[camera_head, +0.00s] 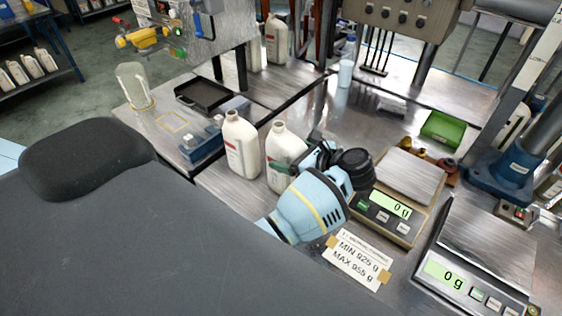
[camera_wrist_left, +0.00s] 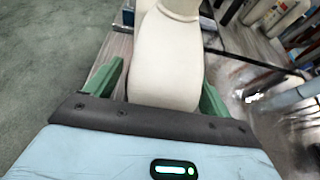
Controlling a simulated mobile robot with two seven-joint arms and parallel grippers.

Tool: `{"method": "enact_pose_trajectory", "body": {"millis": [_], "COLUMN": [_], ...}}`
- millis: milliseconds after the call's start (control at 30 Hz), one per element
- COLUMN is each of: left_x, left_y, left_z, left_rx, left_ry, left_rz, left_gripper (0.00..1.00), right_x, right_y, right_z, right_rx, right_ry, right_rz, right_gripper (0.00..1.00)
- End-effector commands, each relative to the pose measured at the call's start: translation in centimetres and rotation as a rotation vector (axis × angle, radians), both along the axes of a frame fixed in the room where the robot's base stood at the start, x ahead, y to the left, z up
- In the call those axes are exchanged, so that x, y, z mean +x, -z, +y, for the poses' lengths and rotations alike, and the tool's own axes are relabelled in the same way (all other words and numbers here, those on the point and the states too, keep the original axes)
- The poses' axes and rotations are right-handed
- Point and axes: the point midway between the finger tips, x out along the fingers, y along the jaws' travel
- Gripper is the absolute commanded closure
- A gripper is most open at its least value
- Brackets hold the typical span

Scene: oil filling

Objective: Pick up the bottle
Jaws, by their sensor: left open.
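Two cream bottles stand side by side on the metal bench in the head view: a left bottle (camera_head: 241,146) and a right bottle (camera_head: 283,158). Both are upright and uncapped, with partly visible red-and-white labels. My left gripper (camera_head: 312,152) is at the right side of the right bottle, partly hidden by its own wrist. In the left wrist view, a cream bottle (camera_wrist_left: 166,62) stands between the two green fingers of the open left gripper (camera_wrist_left: 158,88). Contact with the fingers cannot be told. My right gripper is not in view.
Two scales, one behind (camera_head: 411,172) and one in front (camera_head: 490,244), both read 0 g. A label card (camera_head: 358,262) lies near the bench edge. A green tray (camera_head: 442,129) stands behind. A black tray (camera_head: 204,95) and blue block (camera_head: 201,143) are left.

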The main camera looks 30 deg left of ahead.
Motion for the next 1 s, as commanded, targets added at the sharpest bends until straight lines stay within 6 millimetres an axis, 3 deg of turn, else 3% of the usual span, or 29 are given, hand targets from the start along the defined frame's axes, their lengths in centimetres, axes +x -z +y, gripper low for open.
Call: {"method": "enact_pose_trajectory", "body": {"millis": [367, 800, 1000], "left_x": [-0.09, -0.08, -0.07], "left_y": [0.21, 0.18, 0.15], "left_z": [-0.01, 0.00, 0.00], "left_rx": [0.000, 0.000, 0.000], "left_ry": [0.000, 0.000, 0.000], "left_rz": [0.001, 0.001, 0.000], "left_gripper": [0.18, 0.75, 0.78], "right_x": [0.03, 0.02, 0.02], "right_y": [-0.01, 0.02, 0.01], "right_z": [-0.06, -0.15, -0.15], "right_rx": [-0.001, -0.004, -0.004], "right_ry": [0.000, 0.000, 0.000], "right_rz": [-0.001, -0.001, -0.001], "right_gripper": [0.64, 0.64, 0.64]}}
